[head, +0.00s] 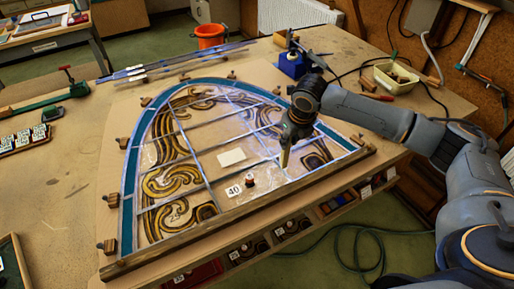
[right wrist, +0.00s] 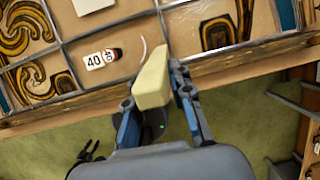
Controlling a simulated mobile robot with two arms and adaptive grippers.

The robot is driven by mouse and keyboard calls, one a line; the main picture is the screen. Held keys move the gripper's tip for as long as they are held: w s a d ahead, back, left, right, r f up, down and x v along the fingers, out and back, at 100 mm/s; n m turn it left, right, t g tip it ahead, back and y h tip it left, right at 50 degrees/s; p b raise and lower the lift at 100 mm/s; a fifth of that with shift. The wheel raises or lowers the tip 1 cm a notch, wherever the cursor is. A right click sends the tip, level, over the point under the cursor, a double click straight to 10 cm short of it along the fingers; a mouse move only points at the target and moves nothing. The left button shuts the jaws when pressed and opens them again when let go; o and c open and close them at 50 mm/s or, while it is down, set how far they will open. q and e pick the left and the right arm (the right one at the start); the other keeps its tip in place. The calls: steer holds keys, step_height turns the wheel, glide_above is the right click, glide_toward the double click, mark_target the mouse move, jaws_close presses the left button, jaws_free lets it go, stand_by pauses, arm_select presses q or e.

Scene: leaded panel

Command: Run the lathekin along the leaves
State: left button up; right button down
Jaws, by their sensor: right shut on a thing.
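The leaded panel (head: 218,133) is an arched window with a blue-green border and swirled brown and gold glass, lying flat on the bench. Grey lead strips (head: 187,147) cross it; their leaves also show in the right wrist view (right wrist: 112,22). My right gripper (head: 292,131) is shut on the cream lathekin (head: 284,157), above the panel's lower right part. In the right wrist view the lathekin (right wrist: 153,78) sits between the fingers, its tip close to a lead joint. I cannot tell whether it touches the lead. My left gripper is not in view.
Wooden battens (head: 245,213) edge the panel's straight side, and small wooden blocks line the arch. A tag marked 40 (head: 234,191) and a small round piece (head: 250,180) lie on the panel. A blue box (head: 292,65) and a cream tub (head: 396,78) stand behind.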

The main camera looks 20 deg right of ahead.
mark_target(288, 151)
steer(key=f+b, duration=0.3)
steer(key=shift+d, duration=0.25)
steer(key=shift+s+f+b, duration=0.15)
steer(key=shift+b, duration=0.3)
steer(key=s, duration=0.2)
steer(key=shift+s+d+p, duration=0.1)
steer(key=shift+s+p, duration=0.2)
steer(key=shift+p, duration=0.1)
steer(key=shift+w, duration=0.1)
steer(key=shift+p, duration=0.6)
